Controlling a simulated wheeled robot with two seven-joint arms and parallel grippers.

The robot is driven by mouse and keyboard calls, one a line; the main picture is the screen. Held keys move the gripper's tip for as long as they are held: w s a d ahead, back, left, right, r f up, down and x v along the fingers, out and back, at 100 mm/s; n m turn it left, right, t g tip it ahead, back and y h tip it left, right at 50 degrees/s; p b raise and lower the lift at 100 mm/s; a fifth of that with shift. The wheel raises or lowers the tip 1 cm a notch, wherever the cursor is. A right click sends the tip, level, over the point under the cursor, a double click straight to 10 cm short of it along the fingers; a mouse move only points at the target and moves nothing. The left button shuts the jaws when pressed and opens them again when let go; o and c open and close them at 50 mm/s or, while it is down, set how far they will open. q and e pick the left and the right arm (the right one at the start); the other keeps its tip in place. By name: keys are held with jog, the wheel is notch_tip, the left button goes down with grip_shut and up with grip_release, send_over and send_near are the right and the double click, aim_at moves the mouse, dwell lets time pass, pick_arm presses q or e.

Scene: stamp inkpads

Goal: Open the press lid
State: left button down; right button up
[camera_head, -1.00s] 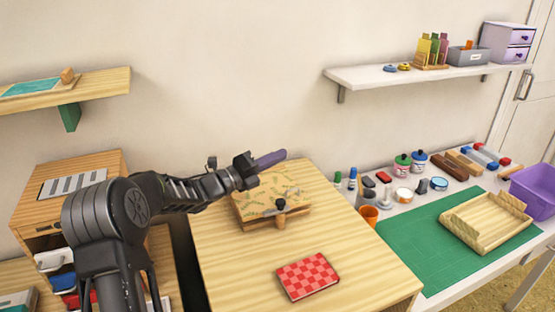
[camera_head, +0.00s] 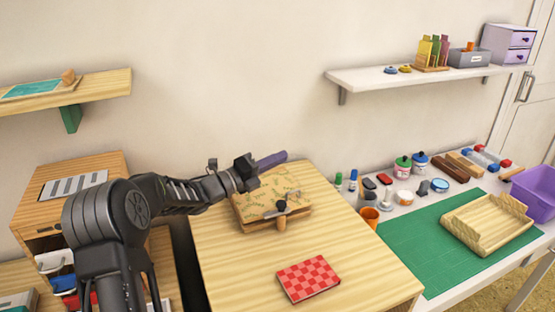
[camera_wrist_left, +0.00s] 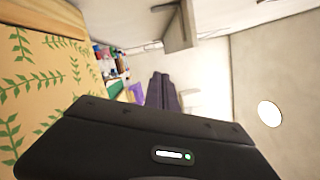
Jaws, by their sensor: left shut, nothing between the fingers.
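The press (camera_head: 243,223) is a wooden block with a leaf-patterned lid (camera_head: 262,205) on the wooden table. A dark knob (camera_head: 281,206) with a light metal bar and a wooden handle (camera_head: 282,224) sits at its front edge. The lid looks down, lying flat on the base. My left gripper (camera_head: 272,160) is above the lid's back edge, its purple fingers shut and empty, pointing right. In the left wrist view the shut fingers (camera_wrist_left: 162,90) stand beside the leaf-patterned lid surface (camera_wrist_left: 45,75). My right gripper is not in view.
A red checkered book or pad (camera_head: 308,278) lies at the table front. The wooden table (camera_head: 360,265) has bare room around it. On the right bench are a green mat (camera_head: 420,240), a wooden tray (camera_head: 487,243), jars and a purple bin (camera_head: 537,190). A shelf (camera_head: 420,76) hangs above.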

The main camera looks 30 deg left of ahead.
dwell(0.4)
pick_arm(q)
jog(key=r+b+v, duration=0.1)
jog(key=b+v, duration=0.1)
jog(key=v, duration=0.5)
jog(key=shift+s+a+f, duration=0.2)
jog(key=shift+s+f, duration=0.2)
jog(key=shift+f, duration=0.1)
